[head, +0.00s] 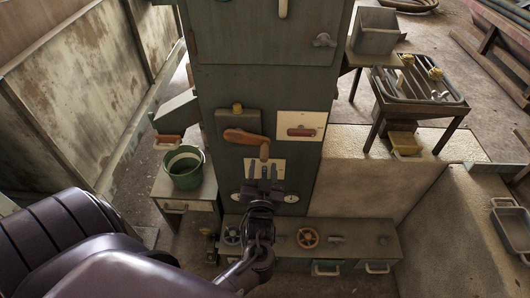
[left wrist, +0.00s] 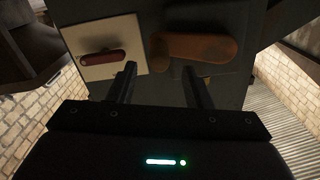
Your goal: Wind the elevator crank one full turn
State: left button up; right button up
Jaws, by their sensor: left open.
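The crank (head: 242,136) is an orange-brown arm on the front of the tall dark green cabinet. Its handle (head: 264,151) sticks out at the right end. In the left wrist view the crank (left wrist: 208,48) lies across the panel, its handle end (left wrist: 158,58) ahead of the gap between the fingers. My left gripper (head: 263,172) is open, its fingers pointing up at the cabinet just below the handle. It also shows in the left wrist view (left wrist: 160,70). I cannot tell whether a finger touches the handle. My right gripper is out of view.
A red lever on a white plate (head: 301,131) is right of the crank. A low bench with handwheels (head: 308,238) stands below. A green bucket (head: 184,168) is at left, a tray table (head: 418,92) at right.

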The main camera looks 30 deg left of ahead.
aim_at(264, 161)
pick_arm(q)
jog(key=x, duration=0.3)
jog(key=shift+w, duration=0.1)
jog(key=shift+x, duration=0.9)
jog(key=shift+f, duration=0.1)
jog(key=shift+c, duration=1.6)
grip_shut()
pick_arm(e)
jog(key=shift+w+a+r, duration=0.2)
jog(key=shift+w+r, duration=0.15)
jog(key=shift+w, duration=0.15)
